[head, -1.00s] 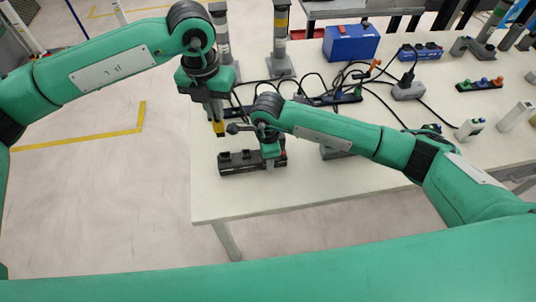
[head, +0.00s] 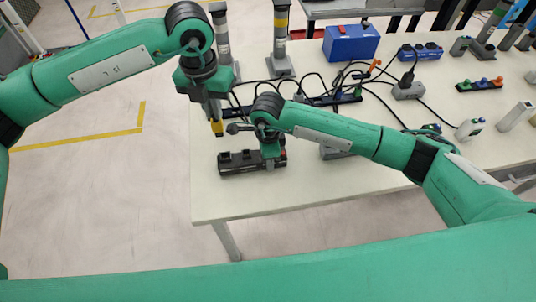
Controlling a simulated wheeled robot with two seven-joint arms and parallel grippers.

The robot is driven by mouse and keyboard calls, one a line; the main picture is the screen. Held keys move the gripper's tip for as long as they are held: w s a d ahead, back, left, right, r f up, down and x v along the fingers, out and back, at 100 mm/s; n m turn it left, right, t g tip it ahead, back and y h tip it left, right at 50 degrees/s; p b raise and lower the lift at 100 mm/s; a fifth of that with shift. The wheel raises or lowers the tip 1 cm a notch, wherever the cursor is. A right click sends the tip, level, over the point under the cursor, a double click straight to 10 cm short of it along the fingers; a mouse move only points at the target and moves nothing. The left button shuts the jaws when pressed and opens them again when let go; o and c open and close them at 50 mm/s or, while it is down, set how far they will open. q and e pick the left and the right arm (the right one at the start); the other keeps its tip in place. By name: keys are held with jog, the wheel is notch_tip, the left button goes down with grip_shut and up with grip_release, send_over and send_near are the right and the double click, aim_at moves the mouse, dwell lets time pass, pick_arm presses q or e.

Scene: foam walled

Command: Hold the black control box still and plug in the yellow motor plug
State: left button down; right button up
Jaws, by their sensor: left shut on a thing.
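The black control box (head: 238,163) lies near the left front of the white table, with raised sockets along its top. My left gripper (head: 215,118) points down and is shut on the yellow motor plug (head: 217,128). The plug is above and behind the left end of the box, apart from it as far as I can see. My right gripper (head: 271,160) is at the right part of the box. Its own wrist hides part of the box, and its fingers are too hidden to tell open from shut.
Behind the grippers stand two grey posts, one with a yellow band (head: 281,35). Black cables and a power strip (head: 335,98) lie behind the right arm. A blue box (head: 350,43) stands at the back. The table front (head: 300,190) is clear.

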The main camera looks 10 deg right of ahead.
aim_at(219, 135)
pick_arm(q)
jog(key=shift+f, duration=4.3)
jog(key=shift+f, duration=0.15)
jog(key=shift+r, duration=0.35)
dwell(0.5)
jog(key=shift+f, duration=0.35)
dwell(0.7)
jog(key=shift+s+d+f, duration=0.1)
jog(key=shift+s+d, duration=0.05)
dwell(1.5)
